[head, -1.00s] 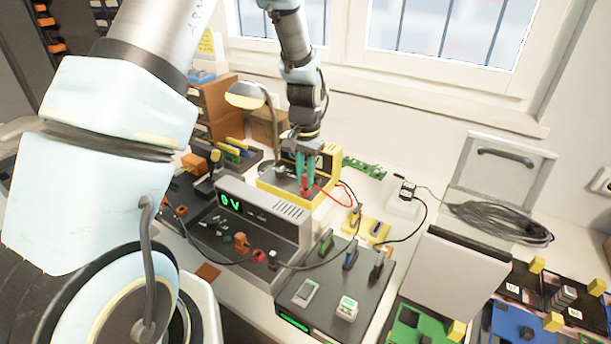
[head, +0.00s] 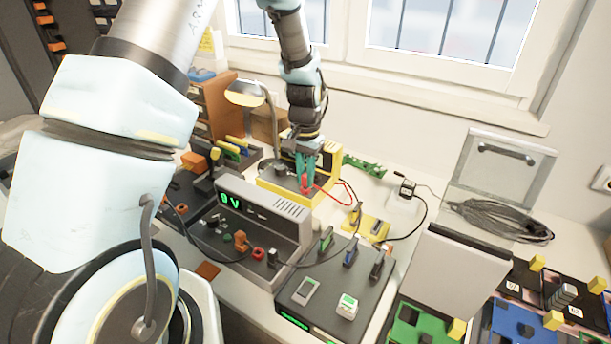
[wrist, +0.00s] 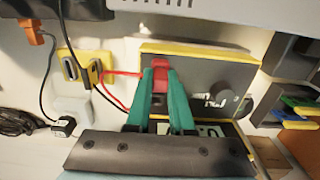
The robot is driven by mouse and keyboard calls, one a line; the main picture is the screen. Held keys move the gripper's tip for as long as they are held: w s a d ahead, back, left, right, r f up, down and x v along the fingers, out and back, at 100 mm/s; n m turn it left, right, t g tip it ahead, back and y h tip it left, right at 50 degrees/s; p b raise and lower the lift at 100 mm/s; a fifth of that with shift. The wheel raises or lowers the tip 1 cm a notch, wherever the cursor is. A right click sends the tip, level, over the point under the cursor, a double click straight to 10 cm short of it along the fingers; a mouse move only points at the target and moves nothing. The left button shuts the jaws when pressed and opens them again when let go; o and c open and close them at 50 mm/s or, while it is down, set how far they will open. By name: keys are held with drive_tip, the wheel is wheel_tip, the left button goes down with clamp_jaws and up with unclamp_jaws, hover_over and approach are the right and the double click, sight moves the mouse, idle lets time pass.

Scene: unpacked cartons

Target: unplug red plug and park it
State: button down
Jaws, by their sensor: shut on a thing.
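My gripper (head: 305,174) has teal fingers and is shut on the red plug (head: 304,186) at the yellow-and-black unit (head: 270,186). In the wrist view the red plug (wrist: 158,60) sits between the fingertips, over the unit's dark face, with its red lead running left. Whether the plug is seated in a socket or just clear of it cannot be told. A small yellow block with dark slots (head: 377,230) stands to the right of the unit; it also shows at the left in the wrist view (wrist: 66,56).
A grey power supply (head: 290,213) reading 0 V stands in front of the unit. A dark box with several coloured plugs (head: 320,284) is to its right. Black leads cross the bench. A lamp (head: 244,95) stands close left of my arm.

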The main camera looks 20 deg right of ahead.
sight(305, 175)
drive_tip(key=shift+f, duration=0.35)
idle(0.3)
drive_tip(key=c, duration=0.7)
unclamp_jaws()
drive_tip(key=shift+r, duration=0.1)
wheel_tip(305, 175, up, 11)
drive_tip(key=b, duration=0.3)
drive_tip(key=s+a+n, duration=0.2)
drive_tip(key=a+n, duration=0.1)
drive_tip(key=a, duration=0.6)
drive_tip(key=s+a+n+t, duration=0.1)
drive_tip(key=s+a+n, duration=0.2)
drive_tip(key=a, duration=0.7)
drive_tip(key=s+a+n, duration=0.2)
drive_tip(key=a+n, duration=0.1)
drive_tip(key=a, duration=0.6)
drive_tip(key=shift+s+a+t, duration=0.3)
drive_tip(key=shift+a, duration=0.1)
